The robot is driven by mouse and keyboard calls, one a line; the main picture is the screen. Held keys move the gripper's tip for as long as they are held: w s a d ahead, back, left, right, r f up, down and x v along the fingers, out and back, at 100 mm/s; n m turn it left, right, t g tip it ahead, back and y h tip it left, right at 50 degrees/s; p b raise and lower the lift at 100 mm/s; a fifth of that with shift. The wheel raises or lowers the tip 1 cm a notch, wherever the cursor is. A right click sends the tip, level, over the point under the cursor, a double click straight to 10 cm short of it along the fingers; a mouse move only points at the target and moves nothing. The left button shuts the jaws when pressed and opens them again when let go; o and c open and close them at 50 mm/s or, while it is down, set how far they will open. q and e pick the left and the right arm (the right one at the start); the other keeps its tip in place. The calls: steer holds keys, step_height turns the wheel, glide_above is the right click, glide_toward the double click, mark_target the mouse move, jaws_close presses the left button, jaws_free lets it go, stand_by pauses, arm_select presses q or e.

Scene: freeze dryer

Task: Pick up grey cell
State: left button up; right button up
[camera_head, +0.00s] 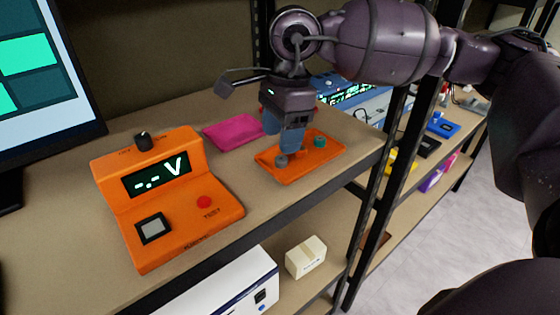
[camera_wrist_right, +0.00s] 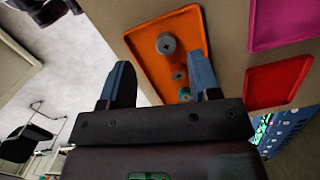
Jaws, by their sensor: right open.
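The grey cell (camera_head: 281,161) stands on the orange tray (camera_head: 328,158), near its front left part. In the right wrist view the grey cell (camera_wrist_right: 166,44) shows as a round grey top, ahead of and between the fingers, on the orange tray (camera_wrist_right: 190,22). My right gripper (camera_head: 283,138) is open and empty, with blue fingers pointing down above the tray near the grey cell; whether a finger touches it I cannot tell. In the wrist view the right gripper (camera_wrist_right: 162,66) has its fingers spread wide. My left gripper is out of view.
Teal cells stand on the same tray, one showing in the head view (camera_head: 320,142). A magenta tray (camera_head: 228,133) and a red tray (camera_wrist_right: 275,84) lie nearby. An orange tester (camera_head: 168,200) stands left, beside a monitor (camera_head: 45,85). A shelf post (camera_head: 375,200) rises at right.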

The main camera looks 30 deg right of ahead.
mark_target(282, 158)
steer(key=shift+w+d+f+b, duration=0.1)
steer(key=shift+w+f+b, duration=0.1)
steer(key=shift+f, duration=1.2)
steer(key=shift+w+d+f+b, duration=0.1)
steer(key=shift+f+b, duration=0.05)
steer(key=shift+f, duration=1.2)
steer(key=c, duration=1)
steer(key=shift+r, duration=0.1)
